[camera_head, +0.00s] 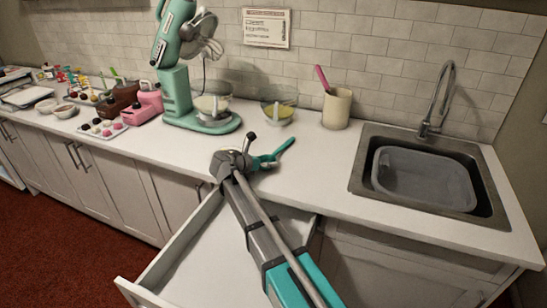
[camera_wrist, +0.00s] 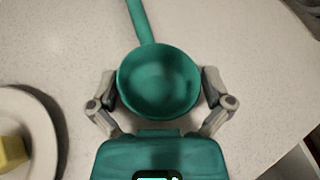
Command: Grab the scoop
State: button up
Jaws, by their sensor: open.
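The teal scoop lies on the white counter. In the wrist view its round bowl (camera_wrist: 158,80) faces up and its handle (camera_wrist: 139,20) runs away toward the top edge. In the head view its handle (camera_head: 283,148) points to the upper right, just past my gripper (camera_head: 252,162). My gripper (camera_wrist: 160,88) is open, with one finger on each side of the scoop's bowl. The fingers are close to the rim; I cannot tell whether they touch it. Part of the scoop is hidden by my gripper in the head view.
A white dish (camera_wrist: 22,125) with a yellow block (camera_wrist: 12,153) is left in the wrist view. A teal mixer (camera_head: 178,95), glass bowl (camera_head: 279,106) and cream cup (camera_head: 336,108) stand behind. A sink (camera_head: 357,178) is right. An open drawer (camera_head: 190,262) lies below my arm.

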jog(key=shift+c, duration=0.3)
jog(key=c, duration=0.7)
jog(key=shift+c, duration=0.2)
jog(key=shift+r, duration=0.25)
notch_tip(320, 180, up, 2)
jog(key=p, duration=0.2)
jog(key=shift+r+p, duration=0.1)
jog(key=shift+p, duration=0.25)
jog(key=s+d+r+p, duration=0.3)
jog(key=s+r+p, duration=0.7)
jog(key=s, duration=0.3)
jog(key=shift+s+d+r, duration=0.15)
jog(key=shift+s+d, duration=0.1)
jog(key=shift+s, duration=0.05)
